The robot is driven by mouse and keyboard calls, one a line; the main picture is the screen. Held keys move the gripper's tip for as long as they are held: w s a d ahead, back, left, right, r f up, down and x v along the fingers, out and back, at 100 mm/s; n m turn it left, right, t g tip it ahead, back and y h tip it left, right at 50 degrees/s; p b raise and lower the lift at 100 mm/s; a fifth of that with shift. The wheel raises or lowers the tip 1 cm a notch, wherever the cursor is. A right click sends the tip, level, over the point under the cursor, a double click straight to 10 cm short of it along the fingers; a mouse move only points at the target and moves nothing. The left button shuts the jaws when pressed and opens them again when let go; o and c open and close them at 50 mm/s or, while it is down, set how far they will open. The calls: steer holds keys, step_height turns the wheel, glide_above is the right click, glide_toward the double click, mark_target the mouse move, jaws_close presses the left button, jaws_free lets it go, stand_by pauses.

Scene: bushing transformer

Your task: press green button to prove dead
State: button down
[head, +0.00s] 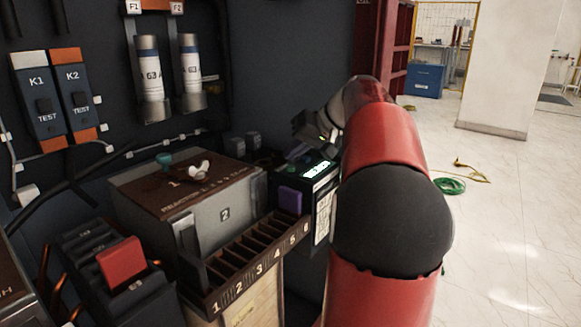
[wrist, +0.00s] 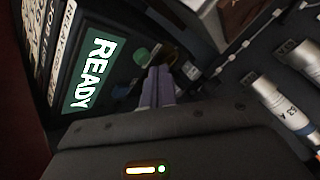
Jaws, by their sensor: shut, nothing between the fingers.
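A dark tester box with a lit green screen (wrist: 93,75) reading READY fills the left of the wrist view. The screen (head: 318,169) also shows in the head view, beside my arm. A round green button (wrist: 142,56) sits on the dark face beside the screen. My gripper (wrist: 160,74) is shut and empty, its fingertips just right of the green button and close to it in the picture. I cannot tell whether they touch anything. In the head view, my gripper's body is above the box and the fingertips are hard to make out.
K1 and K2 units (head: 40,95) and cylinders (head: 150,80) hang on the wall. Open floor lies right.

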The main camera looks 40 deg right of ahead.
steer(key=shift+f, duration=0.1)
stand_by(0.7)
steer(key=shift+f+b, duration=0.35)
steer(key=shift+f+b, duration=0.4)
steer(key=shift+f, duration=0.05)
stand_by(0.6)
stand_by(0.3)
steer(key=shift+r+p, duration=0.8)
steer(key=shift+r, duration=0.1)
step_height(320, 180, up, 5)
steer(key=p, duration=0.3)
steer(key=shift+p, duration=0.35)
stand_by(0.5)
